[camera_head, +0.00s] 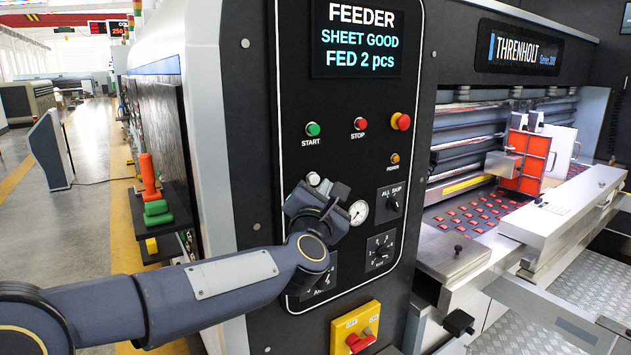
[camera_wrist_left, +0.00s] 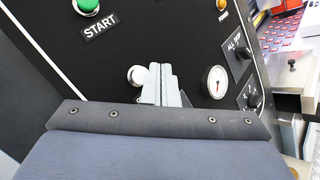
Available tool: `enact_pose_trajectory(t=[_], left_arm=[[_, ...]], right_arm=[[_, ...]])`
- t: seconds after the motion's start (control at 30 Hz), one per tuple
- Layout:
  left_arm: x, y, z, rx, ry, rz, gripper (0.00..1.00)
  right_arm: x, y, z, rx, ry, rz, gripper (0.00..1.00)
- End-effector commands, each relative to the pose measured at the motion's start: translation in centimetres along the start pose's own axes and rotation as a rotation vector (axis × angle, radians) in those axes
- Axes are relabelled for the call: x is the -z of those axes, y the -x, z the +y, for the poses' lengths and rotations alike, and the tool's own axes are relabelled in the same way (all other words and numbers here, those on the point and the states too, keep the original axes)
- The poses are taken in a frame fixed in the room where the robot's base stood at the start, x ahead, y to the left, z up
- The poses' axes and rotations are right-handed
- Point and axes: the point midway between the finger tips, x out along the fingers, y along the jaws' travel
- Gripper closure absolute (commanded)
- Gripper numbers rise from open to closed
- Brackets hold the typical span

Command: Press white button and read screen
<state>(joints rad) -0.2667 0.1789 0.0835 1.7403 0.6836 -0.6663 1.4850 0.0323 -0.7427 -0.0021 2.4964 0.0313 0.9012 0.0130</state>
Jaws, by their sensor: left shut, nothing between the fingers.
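The white button (camera_head: 313,178) is on the black control panel (camera_head: 290,130), below the green START button (camera_head: 313,129). My left gripper (camera_head: 335,192) is in front of the panel at the button's lower right, shut and empty. In the left wrist view the closed fingers (camera_wrist_left: 163,82) are just right of the white button (camera_wrist_left: 135,76). I cannot tell whether they touch it or the panel. The screen (camera_head: 356,40) at the panel's top reads "FEEDER", "SHEET GOOD", "FED 2 pcs". My right gripper is not in view.
A red STOP button (camera_head: 360,124), a red-yellow knob (camera_head: 401,121), a small orange button (camera_head: 395,158), a gauge (camera_head: 358,212) and rotary switches (camera_head: 390,198) share the panel. A yellow switch box (camera_head: 355,328) is below. The feeder bed (camera_head: 470,215) lies to the right.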

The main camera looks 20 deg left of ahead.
Motion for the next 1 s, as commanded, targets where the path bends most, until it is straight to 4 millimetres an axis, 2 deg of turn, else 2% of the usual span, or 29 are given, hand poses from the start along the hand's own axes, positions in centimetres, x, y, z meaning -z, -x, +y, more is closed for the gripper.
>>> enact_pose_trajectory(t=[0.4,1.0], left_arm=[[-1.9,2.7,-2.0,0.002,-0.001,-0.001,1.00],[-2.0,2.8,-2.1,0.001,-0.002,0.000,1.00]], right_arm=[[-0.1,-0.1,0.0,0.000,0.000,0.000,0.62],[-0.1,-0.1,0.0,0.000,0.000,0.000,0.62]])
